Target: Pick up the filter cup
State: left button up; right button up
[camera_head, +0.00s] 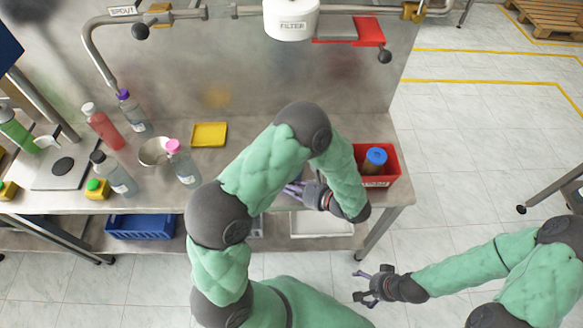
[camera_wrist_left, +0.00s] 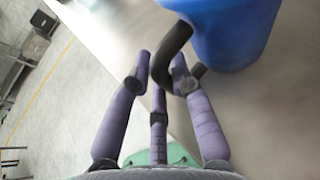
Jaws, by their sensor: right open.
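A blue cup (camera_wrist_left: 235,30) with a curved black handle (camera_wrist_left: 172,50) fills the upper right of the left wrist view. I take it to be the filter cup; in the head view it seems hidden behind my left forearm. My left gripper (camera_wrist_left: 160,75) has its purple fingertips close around the handle, but I cannot tell whether they grip it. In the head view the left gripper (camera_head: 294,189) is partly covered by my arm, low over the bench front. My right gripper (camera_head: 361,284) is open and empty over the floor, in front of the bench.
A red bin (camera_head: 393,160) with a blue-lidded jar (camera_head: 375,157) stands at the bench's right end. A yellow tray (camera_head: 209,134), a metal bowl (camera_head: 153,151) and several bottles stand left. A white dispenser marked FILTER (camera_head: 291,18) hangs at the back.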

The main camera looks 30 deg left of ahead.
pick_arm(q)
jog(key=shift+r, duration=0.1)
grip_shut()
jog(key=shift+r, duration=0.4)
notch_tip(320, 180, up, 3)
jog(key=shift+s+f+p, duration=0.1)
jog(key=shift+p, duration=0.75)
jog(key=s+d+r+p, duration=0.2)
jog(key=s+r+p, duration=0.2)
jog(key=s+r, duration=0.5)
jog(key=s, duration=0.4)
jog(key=shift+s+d+r, duration=0.15)
jog(key=shift+s+d, duration=0.15)
jog(key=shift+w, duration=0.1)
